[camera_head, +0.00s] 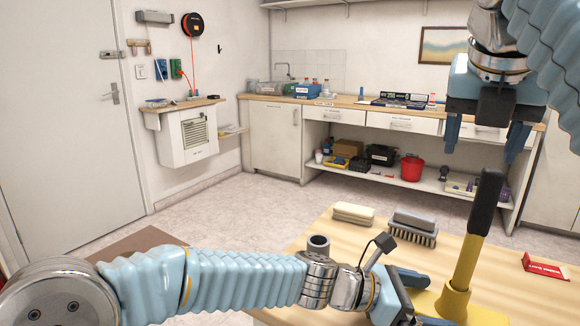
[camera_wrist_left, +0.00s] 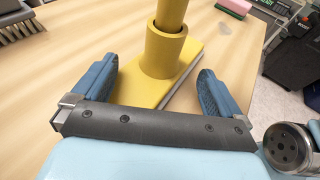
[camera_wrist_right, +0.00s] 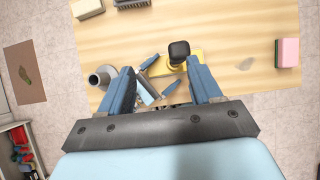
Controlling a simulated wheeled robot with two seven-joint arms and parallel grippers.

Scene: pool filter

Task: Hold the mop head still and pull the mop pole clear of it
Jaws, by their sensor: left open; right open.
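The yellow mop head (camera_head: 452,304) lies flat on the wooden table. The yellow mop pole (camera_head: 467,262), with a black grip (camera_head: 487,200), stands upright in the head's socket (camera_wrist_left: 166,50), leaning slightly. My left gripper (camera_head: 425,299) is open, low over the table at the mop head. In the left wrist view its fingers (camera_wrist_left: 158,85) spread either side of the head, with gaps to the socket. My right gripper (camera_head: 485,141) is open and empty, pointing down above the pole. In the right wrist view the grip's end (camera_wrist_right: 179,49) shows just beyond its fingers (camera_wrist_right: 161,71).
A grey brush (camera_head: 412,228) and a cream brush (camera_head: 353,213) lie on the table left of the pole. A pink sponge (camera_wrist_right: 287,52) shows in the right wrist view. A counter with shelves stands behind.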

